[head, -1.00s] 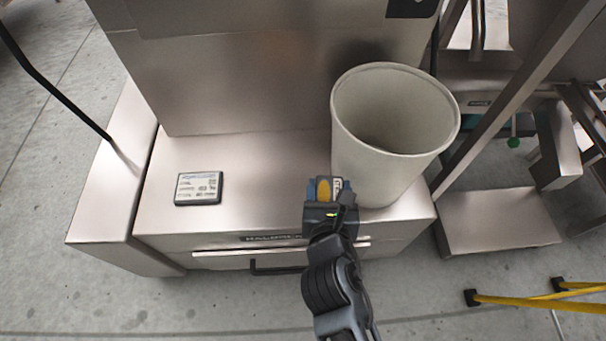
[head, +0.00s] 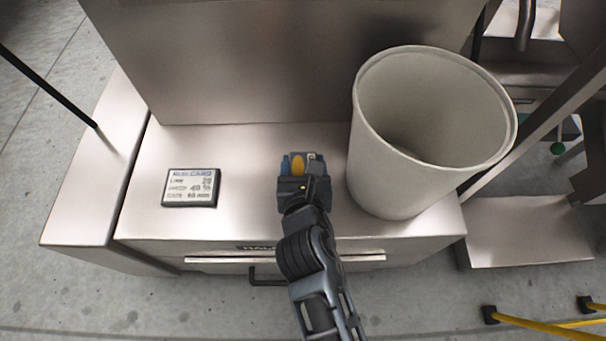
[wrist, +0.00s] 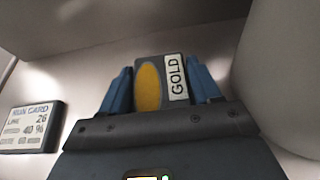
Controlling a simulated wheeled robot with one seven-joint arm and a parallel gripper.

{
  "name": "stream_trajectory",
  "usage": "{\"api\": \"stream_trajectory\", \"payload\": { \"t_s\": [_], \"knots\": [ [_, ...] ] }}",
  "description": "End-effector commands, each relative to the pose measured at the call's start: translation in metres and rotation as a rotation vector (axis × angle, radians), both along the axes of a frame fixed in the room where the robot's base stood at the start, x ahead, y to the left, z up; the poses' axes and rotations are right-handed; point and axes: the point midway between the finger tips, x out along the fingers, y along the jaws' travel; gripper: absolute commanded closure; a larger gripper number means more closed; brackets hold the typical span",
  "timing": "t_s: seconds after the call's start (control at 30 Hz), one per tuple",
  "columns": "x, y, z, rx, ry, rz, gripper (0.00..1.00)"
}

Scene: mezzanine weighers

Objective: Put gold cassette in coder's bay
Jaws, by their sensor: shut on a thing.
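The gold cassette (wrist: 149,86) is a small dark block with a yellow oval and a white label reading GOLD. My gripper (wrist: 162,88) is shut on it, with a blue finger on each side. In the head view my gripper (head: 303,165) and the cassette (head: 298,164) are over the steel ledge, left of the white bin. I cannot tell whether the cassette touches the ledge. No coder's bay is recognisable in either view.
A run card (head: 191,187) lies on the left of the steel ledge (head: 245,215); it also shows in the wrist view (wrist: 32,127). A large white bin (head: 385,175) stands on the ledge's right. A steel wall (head: 290,75) rises behind. Yellow rails (head: 550,325) are at lower right.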

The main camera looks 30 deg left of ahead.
Motion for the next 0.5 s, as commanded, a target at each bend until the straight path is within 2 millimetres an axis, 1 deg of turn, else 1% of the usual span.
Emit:
{"api": "stream_trajectory", "payload": {
  "t_s": [0.03, 0.1, 0.17, 0.5],
  "knots": [
    [0.0, 0.0, -0.014, -0.001, 0.001, 0.001, 0.7],
    [-0.001, 0.001, -0.026, -0.001, -0.001, 0.002, 0.7],
    [0.0, 0.001, -0.033, 0.0, 0.0, 0.001, 0.7],
    [0.0, 0.0, -0.034, 0.0, -0.001, 0.0, 0.7]
  ]
}}
